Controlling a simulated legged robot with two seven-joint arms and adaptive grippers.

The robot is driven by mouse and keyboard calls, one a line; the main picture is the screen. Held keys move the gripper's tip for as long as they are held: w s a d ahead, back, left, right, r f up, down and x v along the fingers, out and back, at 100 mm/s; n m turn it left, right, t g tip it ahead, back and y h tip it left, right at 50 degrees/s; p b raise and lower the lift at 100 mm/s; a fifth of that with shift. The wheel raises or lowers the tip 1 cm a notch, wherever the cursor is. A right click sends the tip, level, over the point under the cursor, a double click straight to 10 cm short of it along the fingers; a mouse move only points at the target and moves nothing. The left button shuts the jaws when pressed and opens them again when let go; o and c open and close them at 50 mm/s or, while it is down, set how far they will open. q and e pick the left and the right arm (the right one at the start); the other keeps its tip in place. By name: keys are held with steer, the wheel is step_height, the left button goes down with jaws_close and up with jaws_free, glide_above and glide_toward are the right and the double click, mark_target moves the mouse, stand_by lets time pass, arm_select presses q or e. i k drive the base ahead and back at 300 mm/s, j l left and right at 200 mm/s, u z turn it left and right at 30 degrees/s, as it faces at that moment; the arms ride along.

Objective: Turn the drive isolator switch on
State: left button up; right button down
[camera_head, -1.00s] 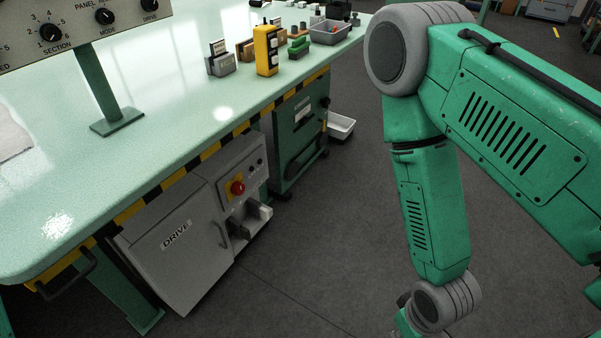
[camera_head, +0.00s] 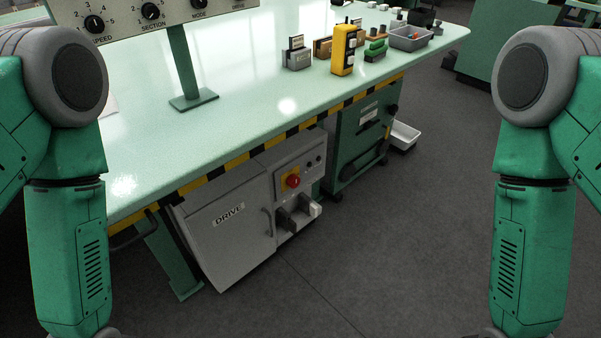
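The drive cabinet (camera_head: 235,232) is a grey box labelled DRIVE under the table's striped front edge. On its right-hand panel is a red round knob (camera_head: 292,181) on a yellow plate, which looks like the isolator switch. Its on or off position is too small to tell. My two green arms hang at the left and right sides of the picture, clear of the cabinet. Both grippers are below the picture and out of view.
The pale green table (camera_head: 222,132) has a yellow and black striped edge. On it stand a yellow handheld unit (camera_head: 344,50), a grey bin (camera_head: 409,39) and a control panel with SPEED and SECTION knobs (camera_head: 150,12). A green cabinet (camera_head: 358,142) stands right of the drive cabinet. Floor in front is clear.

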mark_target(293, 182)
steer(key=i+l, duration=0.15)
steer(key=l, duration=0.2)
steer(key=i+l+u, duration=0.1)
steer(key=l, duration=0.25)
steer(key=i+l, duration=0.2)
steer(key=l, duration=0.15)
steer(key=i+l+u, duration=0.1)
steer(key=l, duration=0.25)
steer(key=i+l+u, duration=0.1)
steer(key=l, duration=0.25)
steer(key=i+l, duration=0.2)
steer(key=l, duration=0.15)
steer(key=i+l+u, duration=0.1)
steer(key=l, duration=0.3)
